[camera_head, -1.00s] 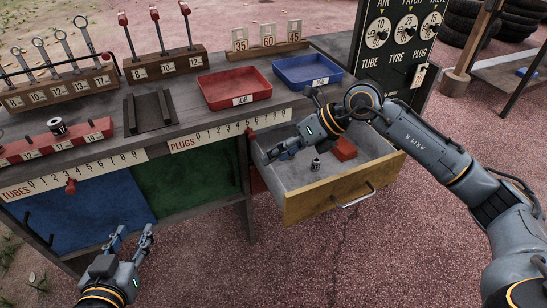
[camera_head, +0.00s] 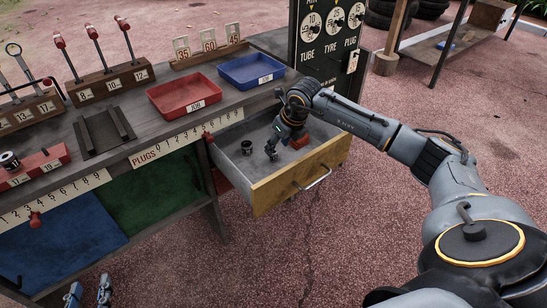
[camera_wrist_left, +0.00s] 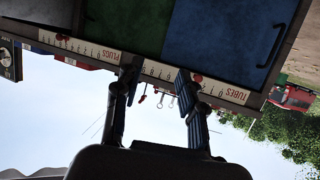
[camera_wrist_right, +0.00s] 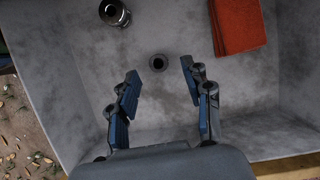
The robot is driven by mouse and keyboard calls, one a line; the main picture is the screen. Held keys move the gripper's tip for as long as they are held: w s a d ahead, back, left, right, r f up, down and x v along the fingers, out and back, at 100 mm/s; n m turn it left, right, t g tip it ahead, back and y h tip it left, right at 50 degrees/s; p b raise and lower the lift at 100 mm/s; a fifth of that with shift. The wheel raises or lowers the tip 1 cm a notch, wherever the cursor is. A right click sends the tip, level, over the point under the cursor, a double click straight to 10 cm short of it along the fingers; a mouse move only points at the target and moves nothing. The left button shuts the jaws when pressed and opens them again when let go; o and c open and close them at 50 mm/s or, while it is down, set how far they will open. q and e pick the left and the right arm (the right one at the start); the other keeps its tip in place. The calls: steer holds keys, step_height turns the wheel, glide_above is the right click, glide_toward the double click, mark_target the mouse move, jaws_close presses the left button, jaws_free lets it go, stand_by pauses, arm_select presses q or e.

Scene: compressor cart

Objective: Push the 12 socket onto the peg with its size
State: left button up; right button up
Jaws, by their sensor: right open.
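A small dark socket (camera_wrist_right: 158,62) stands on the drawer floor, in the right wrist view between and beyond my right fingertips; its size mark is not readable. A larger shiny socket (camera_wrist_right: 115,12) stands farther off; it also shows in the head view (camera_head: 246,147). My right gripper (camera_head: 272,152) is open, points down into the drawer and holds nothing. A red rail (camera_head: 38,168) at the far left carries a dark socket (camera_head: 10,161); its labels are only partly readable. My left gripper (camera_head: 88,292) is open and empty, low in front of the cart.
The open drawer (camera_head: 262,195) has a yellow front and also holds a red block or cloth (camera_head: 299,142). A red tray (camera_head: 184,97) and a blue tray (camera_head: 251,70) stand on the cart top. Wooden racks with levers and wrenches stand behind.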

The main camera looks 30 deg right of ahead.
mark_target(274, 156)
steer(key=b+x, duration=0.1)
steer(key=x, duration=0.4)
steer(key=shift+a+b, duration=0.1)
steer(key=shift+b, duration=0.25)
arm_select(q)
step_height(274, 156, up, 8)
steer(key=w+d+t+h, duration=0.1)
steer(key=t, duration=0.3)
steer(key=shift+w+d+f+t+h, duration=0.15)
steer(key=shift+w+d+t+h, duration=0.15)
steer(key=shift+t, duration=0.1)
arm_select(e)
jaws_close()
